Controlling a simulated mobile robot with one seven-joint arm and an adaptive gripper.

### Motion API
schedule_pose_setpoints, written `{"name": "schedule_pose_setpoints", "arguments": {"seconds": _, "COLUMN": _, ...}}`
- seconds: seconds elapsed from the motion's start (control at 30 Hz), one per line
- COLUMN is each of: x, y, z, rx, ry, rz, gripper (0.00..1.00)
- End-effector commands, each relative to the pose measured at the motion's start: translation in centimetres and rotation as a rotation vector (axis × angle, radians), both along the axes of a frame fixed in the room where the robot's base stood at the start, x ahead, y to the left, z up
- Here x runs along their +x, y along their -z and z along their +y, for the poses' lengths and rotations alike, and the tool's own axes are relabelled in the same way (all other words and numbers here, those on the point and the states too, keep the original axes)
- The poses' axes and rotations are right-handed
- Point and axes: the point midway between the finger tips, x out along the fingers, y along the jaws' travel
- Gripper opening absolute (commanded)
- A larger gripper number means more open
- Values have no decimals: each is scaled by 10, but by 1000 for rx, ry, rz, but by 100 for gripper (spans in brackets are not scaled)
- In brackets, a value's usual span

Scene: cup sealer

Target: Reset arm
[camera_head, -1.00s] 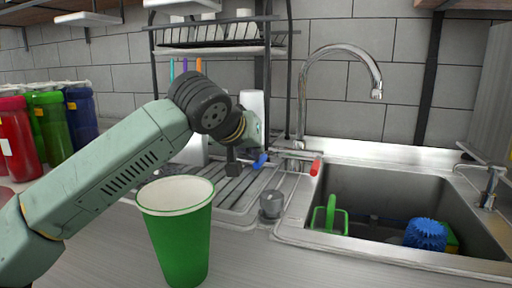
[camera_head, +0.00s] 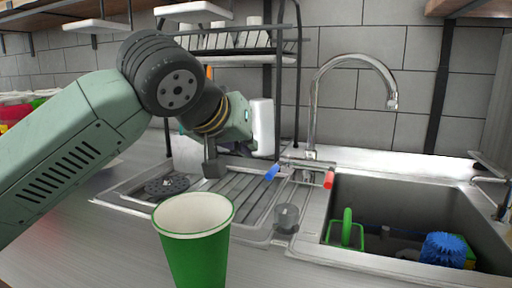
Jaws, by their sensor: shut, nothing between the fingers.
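My arm reaches in from the left and bends at a dark grey joint high over the left of the counter. My gripper (camera_head: 211,167) shows only as a small dark part below the wrist, shut, with nothing seen in it. It is over the left of the ribbed drainboard (camera_head: 245,197), above and behind the green paper cup in the picture. Most of the gripper is hidden by the wrist.
A green paper cup (camera_head: 195,255) stands upright in front. The sink (camera_head: 420,203) at right holds a green-handled item (camera_head: 346,230) and a blue brush (camera_head: 442,248). A tap (camera_head: 352,62) and dish rack (camera_head: 235,56) stand behind. Coloured containers (camera_head: 18,108) are at left.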

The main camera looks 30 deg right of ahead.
Motion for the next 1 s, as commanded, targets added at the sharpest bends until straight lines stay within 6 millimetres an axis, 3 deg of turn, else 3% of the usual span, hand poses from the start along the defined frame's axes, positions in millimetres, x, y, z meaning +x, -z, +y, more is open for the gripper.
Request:
{"name": "schedule_pose_setpoints", "arguments": {"seconds": 0.73, "x": -11, "y": -5, "z": 6, "rx": -36, "ry": 11, "rz": 18, "gripper": 0}}
{"name": "schedule_pose_setpoints", "arguments": {"seconds": 0.87, "x": -49, "y": -28, "z": 1, "rx": -298, "ry": 81, "rz": 190, "gripper": 0}}
{"name": "schedule_pose_setpoints", "arguments": {"seconds": 0.93, "x": -84, "y": -54, "z": 7, "rx": -518, "ry": 150, "rz": 364, "gripper": 0}}
{"name": "schedule_pose_setpoints", "arguments": {"seconds": 1.0, "x": -123, "y": -85, "z": 27, "rx": -745, "ry": 239, "rz": 580, "gripper": 0}}
